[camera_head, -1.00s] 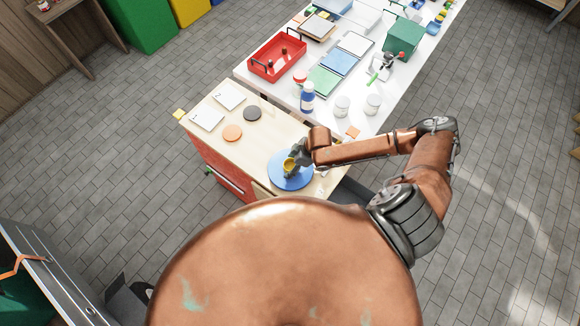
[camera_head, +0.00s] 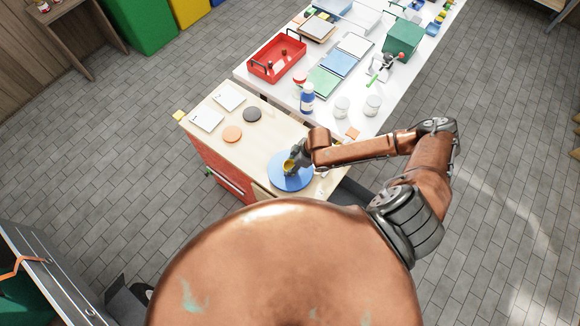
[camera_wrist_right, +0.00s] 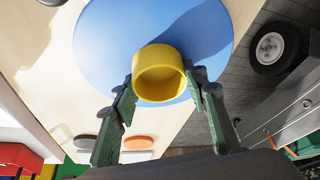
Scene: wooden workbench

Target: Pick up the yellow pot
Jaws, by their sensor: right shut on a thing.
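The yellow pot (camera_head: 288,165) is at the blue round disc (camera_head: 291,183) on the wooden workbench. In the right wrist view the pot (camera_wrist_right: 159,73) sits between the two fingers of my right gripper (camera_wrist_right: 160,88), with a finger against each side. The gripper is shut on it. The blue disc (camera_wrist_right: 110,50) lies behind the pot in that view; I cannot tell whether the pot touches it. In the head view my right gripper (camera_head: 293,158) partly covers the pot. My left gripper is not in view.
An orange disc (camera_head: 232,133), a dark disc (camera_head: 252,114) and two white squares (camera_head: 206,118) lie on the workbench (camera_head: 262,146). A white table behind holds a red tray (camera_head: 256,71), a blue bottle (camera_head: 307,98), white jars (camera_head: 342,106) and a green box (camera_head: 403,39).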

